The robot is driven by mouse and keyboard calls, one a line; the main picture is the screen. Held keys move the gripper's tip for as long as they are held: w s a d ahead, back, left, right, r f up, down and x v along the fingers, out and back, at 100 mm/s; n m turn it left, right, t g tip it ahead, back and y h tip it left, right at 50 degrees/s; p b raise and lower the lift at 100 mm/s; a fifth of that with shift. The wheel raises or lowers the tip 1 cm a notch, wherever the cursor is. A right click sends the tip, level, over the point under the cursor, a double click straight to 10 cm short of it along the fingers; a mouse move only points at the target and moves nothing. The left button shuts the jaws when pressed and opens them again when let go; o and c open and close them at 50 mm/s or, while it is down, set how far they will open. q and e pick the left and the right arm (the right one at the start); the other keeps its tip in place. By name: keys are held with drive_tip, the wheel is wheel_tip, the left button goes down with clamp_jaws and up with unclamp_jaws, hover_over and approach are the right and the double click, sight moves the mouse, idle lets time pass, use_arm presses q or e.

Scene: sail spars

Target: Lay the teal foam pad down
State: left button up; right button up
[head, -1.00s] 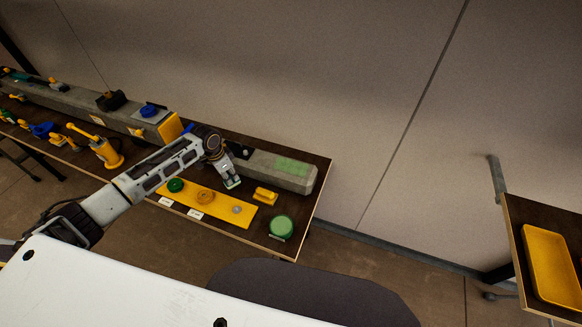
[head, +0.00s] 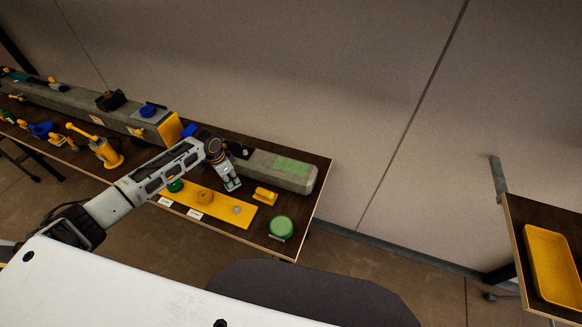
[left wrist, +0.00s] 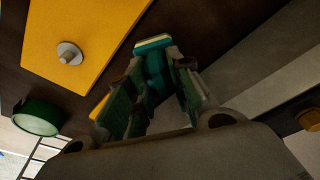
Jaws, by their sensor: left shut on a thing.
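The teal foam pad (left wrist: 153,43) is between the fingertips of my left gripper (left wrist: 158,72) in the left wrist view. The gripper is shut on it, and the fingers hide part of the pad. In the head view my left gripper (head: 232,185) points down over the dark table, between the yellow board and the grey spar (head: 255,166). The pad is barely distinguishable there, and I cannot tell whether it touches the table. A light green patch (head: 293,167) lies on the spar's near end. My right gripper is not in view.
The yellow board (head: 222,207) carries a green knob, an orange disc and a grey knob (left wrist: 68,53). A yellow block (head: 265,195) and a green round container (head: 281,227) stand right of the gripper. A yellow tray (head: 552,265) is on another table at the right.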

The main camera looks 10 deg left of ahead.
use_arm(q)
drive_tip(key=shift+f, duration=0.65)
drive_tip(key=o, duration=1)
drive_tip(key=shift+r, duration=0.2)
wheel_tip(320, 180, up, 12)
drive_tip(key=s+a, duration=0.1)
drive_tip(key=shift+s+f, duration=0.2)
drive_tip(key=shift+f, duration=0.05)
drive_tip(key=shift+s, duration=0.1)
idle(0.7)
